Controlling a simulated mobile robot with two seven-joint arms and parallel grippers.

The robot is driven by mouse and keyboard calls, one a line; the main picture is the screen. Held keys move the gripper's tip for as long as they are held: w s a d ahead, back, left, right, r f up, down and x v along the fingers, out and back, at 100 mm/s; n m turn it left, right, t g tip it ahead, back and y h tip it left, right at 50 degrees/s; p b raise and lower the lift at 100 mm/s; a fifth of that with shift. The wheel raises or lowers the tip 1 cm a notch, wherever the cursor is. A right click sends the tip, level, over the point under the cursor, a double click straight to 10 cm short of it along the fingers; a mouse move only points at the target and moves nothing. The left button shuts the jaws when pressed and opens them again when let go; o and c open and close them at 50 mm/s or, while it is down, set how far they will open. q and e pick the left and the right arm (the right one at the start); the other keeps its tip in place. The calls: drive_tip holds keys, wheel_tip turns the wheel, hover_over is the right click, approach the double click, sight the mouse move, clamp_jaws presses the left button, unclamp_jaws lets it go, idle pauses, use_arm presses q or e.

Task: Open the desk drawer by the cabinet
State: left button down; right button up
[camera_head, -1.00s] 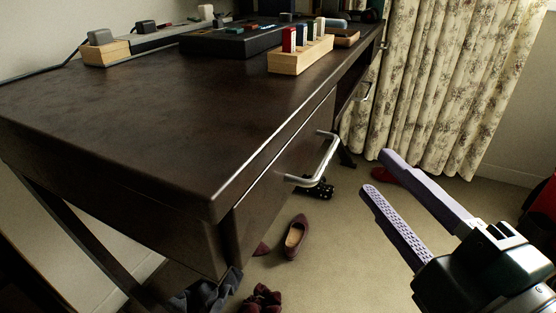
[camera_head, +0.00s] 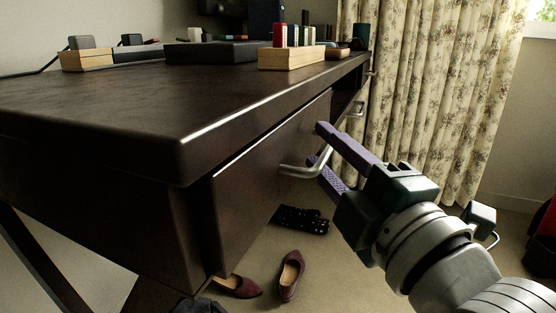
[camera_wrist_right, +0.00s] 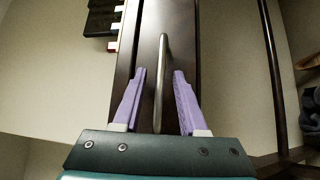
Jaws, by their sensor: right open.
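The dark wooden desk (camera_head: 110,110) fills the left of the head view. Its near drawer front (camera_head: 260,165) looks closed and carries a silver bar handle (camera_head: 304,170). My right gripper (camera_head: 318,146) is open at this handle. In the right wrist view, the handle (camera_wrist_right: 160,85) runs lengthwise between the two purple fingers of the right gripper (camera_wrist_right: 158,88), with a gap on each side. In the head view, the fingers hide part of the handle. My left gripper is not in view.
A wooden block with several coloured pieces (camera_head: 290,58) and a black tray (camera_head: 212,52) stand on the desktop. Maroon shoes (camera_head: 291,275) and a dark dotted item (camera_head: 300,219) lie on the floor below. A patterned curtain (camera_head: 430,80) hangs behind.

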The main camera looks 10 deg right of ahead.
drive_tip(key=shift+w, duration=0.15)
drive_tip(key=shift+c, duration=0.4)
clamp_jaws()
idle(1.0)
